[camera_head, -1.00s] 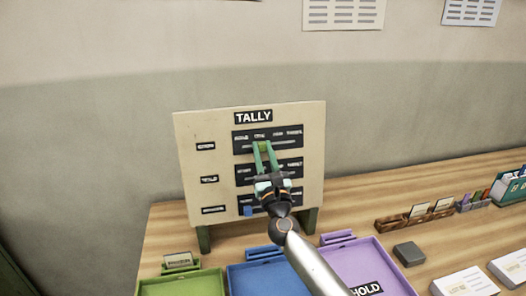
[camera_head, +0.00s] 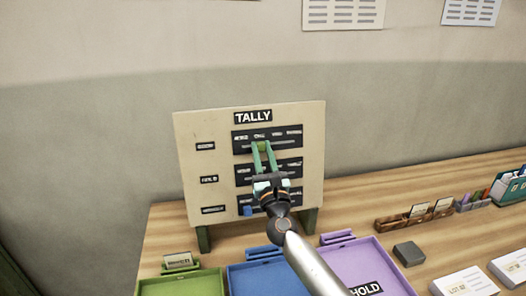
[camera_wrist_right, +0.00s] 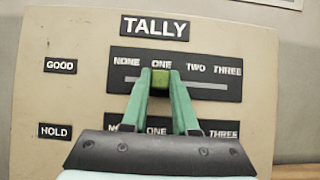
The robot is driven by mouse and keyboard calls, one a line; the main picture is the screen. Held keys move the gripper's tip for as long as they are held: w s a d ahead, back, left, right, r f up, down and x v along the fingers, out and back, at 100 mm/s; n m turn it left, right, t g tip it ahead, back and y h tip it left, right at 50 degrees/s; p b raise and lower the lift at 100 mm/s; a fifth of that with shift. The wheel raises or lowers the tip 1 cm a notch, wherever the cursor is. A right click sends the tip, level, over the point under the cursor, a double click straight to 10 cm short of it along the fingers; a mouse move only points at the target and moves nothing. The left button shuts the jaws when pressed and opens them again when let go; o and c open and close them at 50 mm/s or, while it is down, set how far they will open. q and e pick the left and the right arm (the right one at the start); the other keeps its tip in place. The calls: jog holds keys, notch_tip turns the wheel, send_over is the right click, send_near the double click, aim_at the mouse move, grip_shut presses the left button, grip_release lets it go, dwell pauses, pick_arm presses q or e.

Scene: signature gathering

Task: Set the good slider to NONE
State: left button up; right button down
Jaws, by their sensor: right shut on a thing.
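The tally board (camera_head: 190,128) stands upright on the table, with TALLY at the top and rows of sliders. In the right wrist view the top row carries the GOOD label (camera_wrist_right: 60,65), and its track (camera_wrist_right: 210,85) is marked NONE, ONE, TWO, THREE. The green good slider (camera_wrist_right: 161,78) sits below ONE. My right gripper (camera_head: 264,146) is shut on this slider, one finger on each side; it also shows in the right wrist view (camera_wrist_right: 160,90). The gripper hides part of the HOLD row (camera_wrist_right: 62,131). A blue slider (camera_head: 247,210) sits at the left of the bottom row. My left gripper is not in view.
Green (camera_head: 205,275), blue (camera_head: 232,281) and purple (camera_head: 398,274) trays lie in front of the board. A grey block (camera_head: 408,254), card stacks (camera_head: 465,283) and a wooden card holder (camera_head: 390,223) are at the right. The wall is close behind.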

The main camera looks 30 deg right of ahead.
jog(key=a, duration=0.2)
jog(key=w+a, duration=0.1)
jog(key=a, duration=0.2)
jog(key=shift+w, duration=0.1)
jog(key=c, duration=1.1)
grip_release()
jog(key=o, duration=0.4)
jog(key=shift+a, duration=0.1)
jog(key=shift+f, duration=0.15)
jog(key=b, duration=0.3)
send_near(239, 142)
jog(key=v, duration=0.6)
jog(key=shift+s, duration=0.3)
